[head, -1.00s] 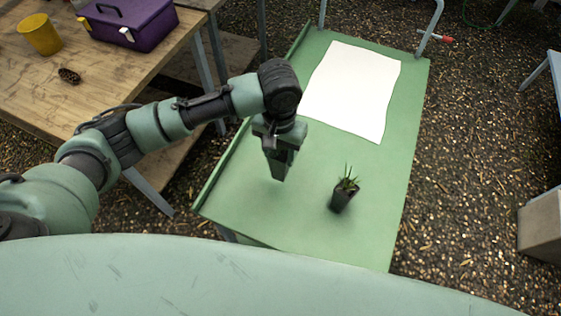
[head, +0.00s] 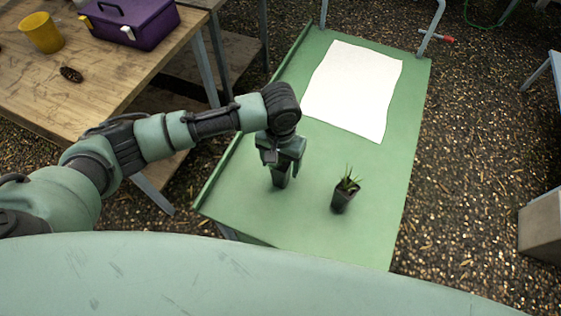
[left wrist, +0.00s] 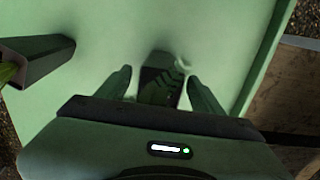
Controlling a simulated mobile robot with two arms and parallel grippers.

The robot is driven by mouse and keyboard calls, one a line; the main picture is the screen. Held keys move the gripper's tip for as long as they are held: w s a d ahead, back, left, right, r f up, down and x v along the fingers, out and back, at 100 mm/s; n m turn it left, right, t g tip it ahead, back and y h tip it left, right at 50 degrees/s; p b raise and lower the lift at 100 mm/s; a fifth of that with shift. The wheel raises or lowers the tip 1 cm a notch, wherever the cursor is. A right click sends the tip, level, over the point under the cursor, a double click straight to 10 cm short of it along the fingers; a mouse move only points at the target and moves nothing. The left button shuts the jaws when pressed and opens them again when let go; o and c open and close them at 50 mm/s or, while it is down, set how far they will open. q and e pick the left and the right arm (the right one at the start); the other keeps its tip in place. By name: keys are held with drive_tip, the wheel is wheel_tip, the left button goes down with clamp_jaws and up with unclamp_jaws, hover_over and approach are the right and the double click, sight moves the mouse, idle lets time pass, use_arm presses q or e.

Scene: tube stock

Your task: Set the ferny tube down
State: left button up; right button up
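The ferny tube (head: 280,180) is a dark square tube standing on the green table under my left gripper (head: 284,163). In the left wrist view the ferny tube (left wrist: 161,82) shows dark green fronds between my two fingers. A gap shows on each side, so the left gripper is open around it, not clamping it. The gripper hides much of the tube in the head view. A second dark tube (head: 342,200) with spiky grassy leaves stands to its right, also at the left edge of the left wrist view (left wrist: 40,58). My right gripper is out of view.
The green table (head: 262,218) has a raised left edge and a white sheet (head: 352,90) on its far part. Bare green surface lies around the tubes.

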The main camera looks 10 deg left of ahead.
use_arm(q)
drive_tip(key=shift+r, duration=0.1)
wheel_tip(320, 180, up, 12)
idle(0.6)
